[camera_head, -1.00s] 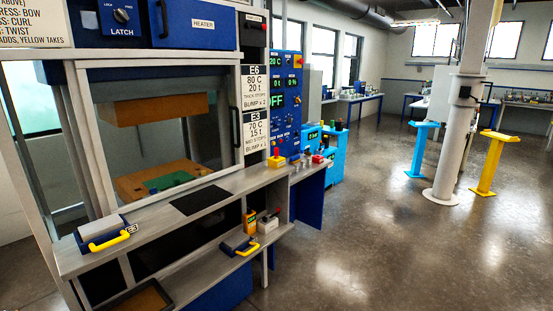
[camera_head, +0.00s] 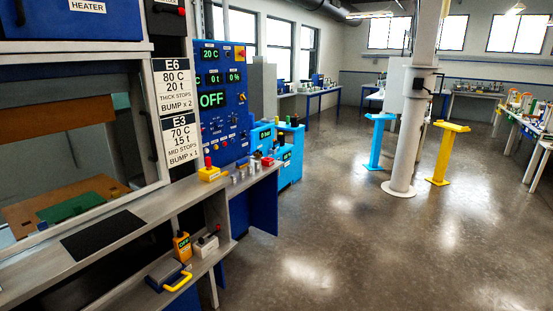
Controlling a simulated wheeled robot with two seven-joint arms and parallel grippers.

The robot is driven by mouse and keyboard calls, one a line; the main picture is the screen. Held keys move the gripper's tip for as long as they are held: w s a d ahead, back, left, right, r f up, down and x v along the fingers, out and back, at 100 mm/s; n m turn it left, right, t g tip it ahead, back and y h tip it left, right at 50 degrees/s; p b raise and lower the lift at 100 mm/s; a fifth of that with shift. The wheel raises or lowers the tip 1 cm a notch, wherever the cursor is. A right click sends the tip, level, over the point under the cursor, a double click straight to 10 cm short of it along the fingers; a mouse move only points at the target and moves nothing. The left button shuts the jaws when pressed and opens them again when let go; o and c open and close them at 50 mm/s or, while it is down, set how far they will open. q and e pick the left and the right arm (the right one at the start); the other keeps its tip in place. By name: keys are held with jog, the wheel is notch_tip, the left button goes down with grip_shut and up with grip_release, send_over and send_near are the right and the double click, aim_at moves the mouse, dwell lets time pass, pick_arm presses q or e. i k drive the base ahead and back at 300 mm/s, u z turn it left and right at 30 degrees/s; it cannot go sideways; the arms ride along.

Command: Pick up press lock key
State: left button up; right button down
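I cannot make out the press lock key for certain. A yellow block with a red top (camera_head: 209,170) stands on the bench beside the blue control panel (camera_head: 222,105). On the lower shelf, a yellow handheld device (camera_head: 182,246) with a small display stands next to a grey box with a red knob (camera_head: 205,243). Several small grey and red items (camera_head: 255,164) sit further along the bench. Neither of my grippers is in view.
The press (camera_head: 75,160) with a green plate inside fills the left. A grey block with a yellow handle (camera_head: 168,276) lies on the lower shelf. A blue cabinet (camera_head: 288,155) stands past the bench. A white column (camera_head: 406,140) and blue and yellow stands are right. The floor between is clear.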

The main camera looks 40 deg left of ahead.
aim_at(209, 167)
jog(key=z, duration=0.25)
jog(key=i, duration=1)
jog(key=u, duration=0.6)
jog(key=i, duration=0.8)
jog(key=u, duration=0.8)
